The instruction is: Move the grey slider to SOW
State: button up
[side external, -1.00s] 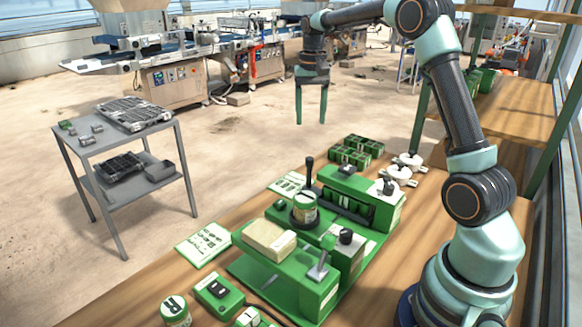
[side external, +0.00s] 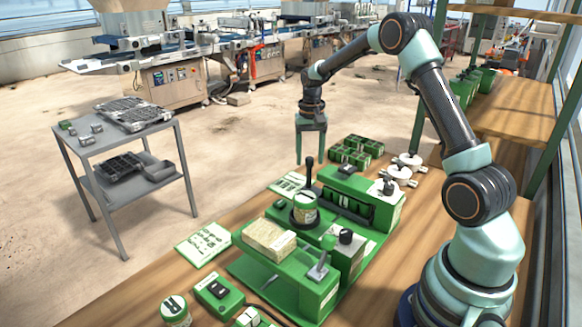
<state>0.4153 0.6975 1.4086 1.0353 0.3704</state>
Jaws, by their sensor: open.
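The green tray seeder (side external: 290,282) stands on the wooden bench. A grey handle (side external: 318,270), which looks like the grey slider, stands tilted on the seeder's near right block. No SOW marking can be read at this size. My gripper (side external: 311,155) is open and empty, pointing down. In the picture it appears above and behind the seeder, just over a black upright lever (side external: 309,172), well apart from the grey handle. I cannot tell its exact depth.
A round green-and-white pot (side external: 305,207), a black knob (side external: 346,237) and a tan block (side external: 269,238) sit on the seeder. Green packs (side external: 357,150) and white fittings (side external: 400,172) lie behind it. A green switch box (side external: 217,291) and a jar (side external: 175,311) lie in front.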

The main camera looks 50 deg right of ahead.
grip_shut()
dwell(1.5)
